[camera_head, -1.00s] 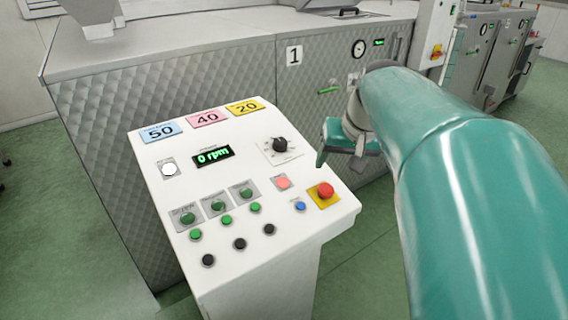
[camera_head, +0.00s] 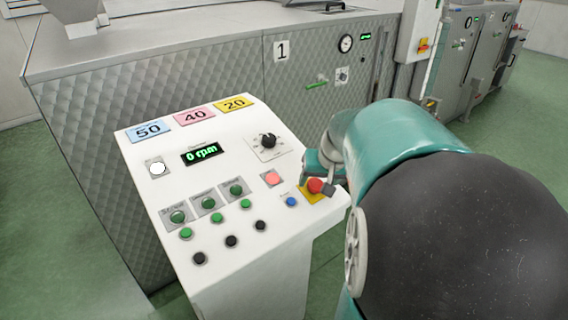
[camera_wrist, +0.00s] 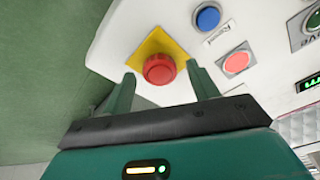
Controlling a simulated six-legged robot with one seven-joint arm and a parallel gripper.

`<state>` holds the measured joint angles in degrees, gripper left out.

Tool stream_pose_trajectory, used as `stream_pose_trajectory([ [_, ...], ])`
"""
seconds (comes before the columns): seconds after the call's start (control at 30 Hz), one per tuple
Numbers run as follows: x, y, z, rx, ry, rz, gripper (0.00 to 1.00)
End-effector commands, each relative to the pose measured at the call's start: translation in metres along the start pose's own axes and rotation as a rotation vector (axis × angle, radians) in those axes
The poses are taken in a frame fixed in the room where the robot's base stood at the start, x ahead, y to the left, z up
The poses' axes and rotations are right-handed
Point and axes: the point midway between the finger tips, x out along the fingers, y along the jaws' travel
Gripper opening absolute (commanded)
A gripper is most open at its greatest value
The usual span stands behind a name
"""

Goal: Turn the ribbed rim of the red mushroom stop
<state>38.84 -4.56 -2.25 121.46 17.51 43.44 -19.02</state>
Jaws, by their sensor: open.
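The red mushroom stop (camera_head: 315,186) sits on a yellow square plate (camera_head: 308,197) at the near right corner of the white control panel. In the wrist view the red stop (camera_wrist: 159,69) lies between and just beyond the two fingertips, on its yellow plate (camera_wrist: 152,45). My gripper (camera_wrist: 160,80) is open, one finger to each side of the stop, with nothing held. In the head view my gripper (camera_head: 322,182) is over the panel's right edge by the stop and partly covers the plate. I cannot tell whether either finger touches the rim.
A blue button (camera_head: 291,202) and a salmon button (camera_head: 272,178) are close to the stop. The panel (camera_head: 215,260) also has a black dial (camera_head: 268,141), a 0 rpm display (camera_head: 202,153) and several green and black buttons. A quilted metal machine (camera_head: 190,85) stands behind.

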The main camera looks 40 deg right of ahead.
Motion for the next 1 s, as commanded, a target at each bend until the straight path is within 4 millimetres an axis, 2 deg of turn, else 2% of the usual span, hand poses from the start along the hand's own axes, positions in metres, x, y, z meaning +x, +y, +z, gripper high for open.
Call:
stream_pose_trajectory([
  [0.33,0.0056,0.0,-0.0002,0.0,0.001,0.0,0.59],
  [0.57,0.0053,0.0001,-0.0003,0.0,0.001,0.0,0.14],
  [1.0,0.0049,-0.0002,-0.0004,0.078,0.001,0.012,0.14],
])
